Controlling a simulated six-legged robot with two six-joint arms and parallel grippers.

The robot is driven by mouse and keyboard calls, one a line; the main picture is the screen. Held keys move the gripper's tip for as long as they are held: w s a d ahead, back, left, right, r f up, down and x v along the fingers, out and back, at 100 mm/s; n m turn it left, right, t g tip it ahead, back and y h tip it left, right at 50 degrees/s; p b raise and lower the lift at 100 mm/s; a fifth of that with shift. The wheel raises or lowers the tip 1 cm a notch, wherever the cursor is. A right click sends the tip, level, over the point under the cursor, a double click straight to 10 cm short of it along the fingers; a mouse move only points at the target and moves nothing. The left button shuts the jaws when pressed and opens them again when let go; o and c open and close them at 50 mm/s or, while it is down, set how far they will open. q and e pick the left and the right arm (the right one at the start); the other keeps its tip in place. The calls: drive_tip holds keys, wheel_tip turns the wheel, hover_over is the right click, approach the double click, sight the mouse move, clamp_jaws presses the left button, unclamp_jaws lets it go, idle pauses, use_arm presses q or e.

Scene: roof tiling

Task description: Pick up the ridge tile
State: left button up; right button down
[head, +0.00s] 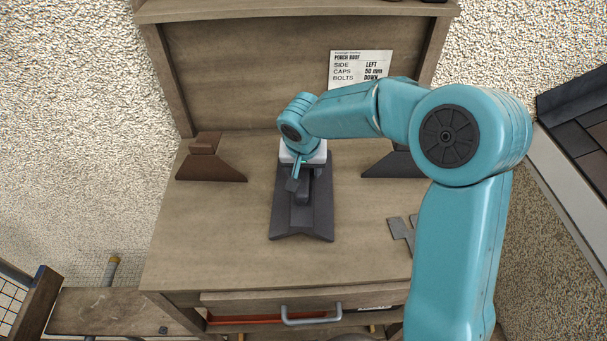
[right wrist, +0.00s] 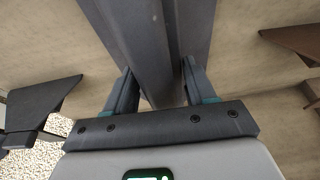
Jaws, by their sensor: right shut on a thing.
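The dark grey ridge tile (head: 302,223) is at the middle of the wooden bench, its long side pointing toward me. My right gripper (head: 302,186) comes down over its raised middle. In the right wrist view the fingers of my right gripper (right wrist: 160,88) stand on both sides of the raised rib of the ridge tile (right wrist: 150,40), shut on it. The tile looks to be at the bench top; I cannot tell any gap below it. My wrist hides its far end. My left gripper is not in view.
A brown tile (head: 211,162) lies to the left and another dark grey tile (head: 388,164) to the right, partly behind my arm. A flat grey metal piece (head: 400,233) lies front right. A printed card (head: 361,66) is on the back board. The bench's front left is clear.

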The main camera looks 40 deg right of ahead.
drive_tip(key=shift+r, duration=0.25)
